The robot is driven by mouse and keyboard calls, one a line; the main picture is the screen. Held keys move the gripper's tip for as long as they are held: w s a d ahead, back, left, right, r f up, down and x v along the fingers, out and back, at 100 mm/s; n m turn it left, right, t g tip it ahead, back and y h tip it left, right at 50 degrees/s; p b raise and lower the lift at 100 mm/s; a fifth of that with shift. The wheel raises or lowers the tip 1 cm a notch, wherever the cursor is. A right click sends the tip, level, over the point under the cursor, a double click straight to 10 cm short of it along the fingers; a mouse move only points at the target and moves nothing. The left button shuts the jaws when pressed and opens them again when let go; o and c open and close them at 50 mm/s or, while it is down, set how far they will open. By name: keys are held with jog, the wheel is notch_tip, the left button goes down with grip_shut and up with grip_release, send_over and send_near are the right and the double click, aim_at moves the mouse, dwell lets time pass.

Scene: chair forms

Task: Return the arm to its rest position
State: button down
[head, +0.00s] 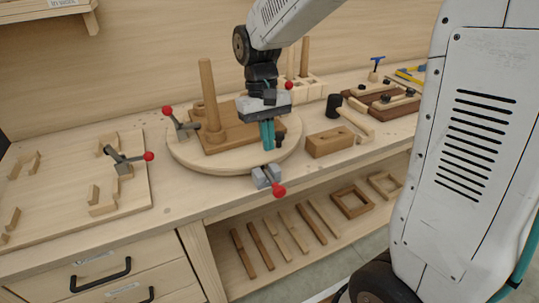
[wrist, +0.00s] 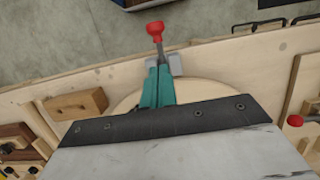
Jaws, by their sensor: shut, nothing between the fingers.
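My gripper (head: 268,143) hangs pointing down over the front part of the round wooden turntable (head: 190,160). Its teal fingers are together with nothing between them. They also show in the wrist view (wrist: 157,84), close to a grey clamp with a red knob (wrist: 155,29). That clamp (head: 266,177) sits at the turntable's front edge, just below the fingertips in the head view. I cannot tell whether the fingers touch it. My arm reaches in from the upper right.
A brown board with an upright post (head: 209,95) stands on the turntable, with a red-knobbed clamp (head: 181,125) at its left. A wooden block (head: 330,141) and mallet (head: 335,105) lie to the right. A jig board (head: 60,215) is at left. Wooden strips (head: 270,240) lie on the lower shelf.

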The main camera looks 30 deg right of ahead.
jog(key=shift+w+r, duration=0.15)
jog(key=shift+r, duration=0.45)
jog(key=s+d+r+t, duration=0.1)
jog(key=s+r+t, duration=0.1)
jog(key=s, duration=0.8)
jog(key=s+d+r+t, duration=0.2)
jog(key=s+r, duration=0.1)
jog(key=s, duration=0.8)
jog(key=shift+r, duration=0.25)
